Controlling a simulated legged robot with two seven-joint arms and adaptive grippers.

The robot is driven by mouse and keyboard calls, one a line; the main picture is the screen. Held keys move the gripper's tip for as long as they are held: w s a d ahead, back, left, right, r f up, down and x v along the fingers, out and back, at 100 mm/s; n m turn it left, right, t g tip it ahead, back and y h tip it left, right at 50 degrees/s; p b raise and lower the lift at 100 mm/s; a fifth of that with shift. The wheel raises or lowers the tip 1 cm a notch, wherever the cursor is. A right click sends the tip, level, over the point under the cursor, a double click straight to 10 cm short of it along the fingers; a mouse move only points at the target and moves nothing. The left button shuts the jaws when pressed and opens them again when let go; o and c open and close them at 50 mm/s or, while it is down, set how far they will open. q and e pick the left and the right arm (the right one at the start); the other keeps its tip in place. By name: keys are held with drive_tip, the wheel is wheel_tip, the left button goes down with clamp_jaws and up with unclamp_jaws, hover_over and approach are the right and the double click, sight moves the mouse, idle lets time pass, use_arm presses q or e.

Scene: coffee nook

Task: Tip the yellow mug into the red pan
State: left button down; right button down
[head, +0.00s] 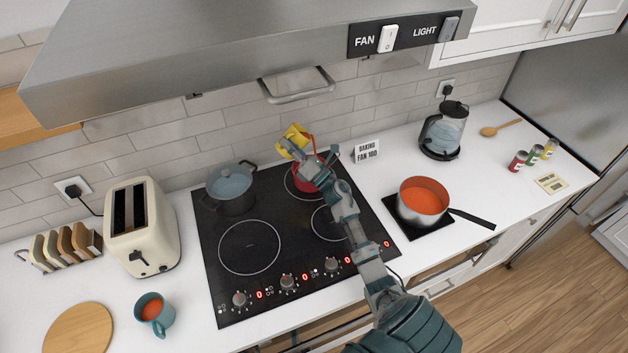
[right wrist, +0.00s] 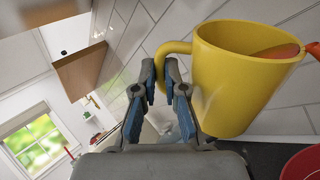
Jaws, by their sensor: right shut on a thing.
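The yellow mug (head: 294,138) is held tilted over the red pan (head: 304,180), which sits on the back right burner. My right gripper (head: 303,155) is shut on the mug and partly covers both mug and pan. In the right wrist view the mug (right wrist: 235,75) leans to the right, with its handle at the fingertips (right wrist: 160,75). Orange-red liquid shows at its mouth and runs out past the rim at the right edge. A bit of the red pan (right wrist: 303,165) shows at the lower right corner. My left gripper is not in view.
A dark pot (head: 232,195) stands on the back left burner. A sign (head: 367,151) and kettle (head: 443,132) stand behind. The range hood (head: 230,60) overhangs the hob. The front burners are empty.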

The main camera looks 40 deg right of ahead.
drive_tip(key=shift+d+m, duration=0.15)
drive_tip(key=shift+m, duration=0.25)
drive_tip(key=shift+a, duration=0.2)
drive_tip(key=shift+w+a, duration=0.4)
drive_tip(key=shift+a, duration=0.3)
drive_tip(key=shift+d+m+t+h, duration=0.1)
drive_tip(key=shift+m+t+h, duration=0.2)
drive_tip(key=shift+t+h, duration=0.1)
drive_tip(key=m+h, duration=0.1)
drive_tip(key=d+r+m+t+h, duration=0.1)
drive_tip(key=m, duration=0.1)
drive_tip(key=shift+s, duration=0.2)
idle(0.4)
drive_tip(key=shift+m, duration=0.3)
